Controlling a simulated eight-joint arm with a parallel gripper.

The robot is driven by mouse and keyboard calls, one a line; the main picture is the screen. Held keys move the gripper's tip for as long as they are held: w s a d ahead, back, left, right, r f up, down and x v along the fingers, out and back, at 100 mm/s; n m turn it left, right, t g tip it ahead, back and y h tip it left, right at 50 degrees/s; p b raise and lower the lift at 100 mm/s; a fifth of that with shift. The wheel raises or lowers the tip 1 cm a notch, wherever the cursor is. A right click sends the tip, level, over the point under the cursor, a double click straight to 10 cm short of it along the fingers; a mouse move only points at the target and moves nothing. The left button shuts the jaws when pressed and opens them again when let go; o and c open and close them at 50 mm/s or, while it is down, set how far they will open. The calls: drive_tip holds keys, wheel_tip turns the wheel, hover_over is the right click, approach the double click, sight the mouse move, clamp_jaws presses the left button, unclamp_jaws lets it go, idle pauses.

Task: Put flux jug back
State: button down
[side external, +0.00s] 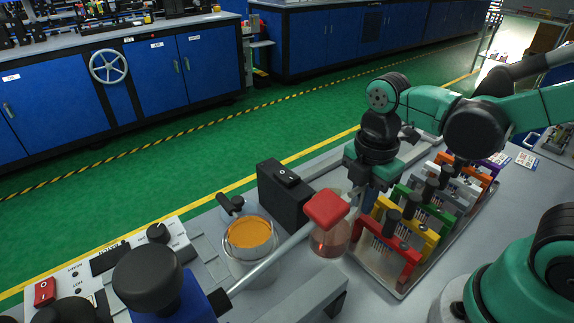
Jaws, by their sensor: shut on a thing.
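The flux jug (331,243) looks like a clear, pinkish vessel. It stands upright or nearly so at the middle right, and its upper part is partly hidden behind a red lever knob. I cannot tell whether its base touches the bench. My gripper (368,190) points down just right of and behind the jug's top, at its near-hidden handle side. The jaws are shut on the jug, though the contact itself is small and partly hidden.
The red knob (326,208) ends a grey lever (272,258) crossing in front of the jug. A pail of orange stuff (249,236) and a black switch box (284,194) stand left. A tray (402,293) with several coloured, black-knobbed holders lies close on the right.

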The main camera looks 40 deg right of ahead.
drive_tip(key=shift+f, duration=0.2)
drive_tip(key=c, duration=0.9)
unclamp_jaws()
drive_tip(key=shift+o, duration=0.2)
